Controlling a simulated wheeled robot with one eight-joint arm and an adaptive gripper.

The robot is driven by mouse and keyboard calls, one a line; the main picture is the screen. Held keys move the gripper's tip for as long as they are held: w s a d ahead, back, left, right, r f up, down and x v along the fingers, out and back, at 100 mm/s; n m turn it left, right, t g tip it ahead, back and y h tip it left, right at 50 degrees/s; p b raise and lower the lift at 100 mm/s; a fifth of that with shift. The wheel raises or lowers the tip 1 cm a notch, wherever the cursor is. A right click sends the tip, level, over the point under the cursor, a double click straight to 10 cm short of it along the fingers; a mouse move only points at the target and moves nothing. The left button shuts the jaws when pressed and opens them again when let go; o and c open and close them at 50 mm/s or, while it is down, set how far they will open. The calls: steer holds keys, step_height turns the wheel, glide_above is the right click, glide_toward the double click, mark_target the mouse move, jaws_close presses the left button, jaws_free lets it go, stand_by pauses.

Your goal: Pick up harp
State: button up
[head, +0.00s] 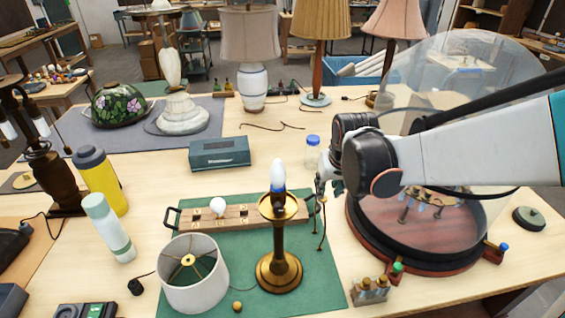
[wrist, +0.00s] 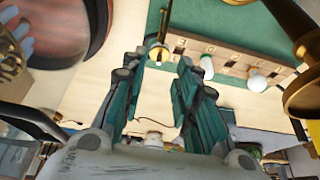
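A thin brass piece that looks like the harp, seen nearly edge-on (head: 321,238), stands at the right edge of the green mat, to the right of the brass lamp (head: 280,268). In the wrist view, a slim gold upright with a rounded lower part (wrist: 158,53) shows just beyond and between my fingertips; its full loop cannot be made out. My gripper (head: 323,187) hangs above that spot, partly hidden by its own wrist. In the wrist view my gripper (wrist: 155,72) has its two green fingers apart, with nothing held between them.
A wooden rack (head: 245,216) with a white bulb lies behind the lamp. A glass dome on a round red base (head: 420,262) stands close at right. A white shade (head: 195,287) is front left; a small vial rack (head: 369,291) is front right. A blue-lidded jar (head: 312,155) stands behind.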

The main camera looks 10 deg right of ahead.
steer(key=b+x, duration=0.3)
steer(key=x, duration=1)
steer(key=shift+w, duration=0.1)
steer(key=shift+c, duration=0.3)
jaws_close()
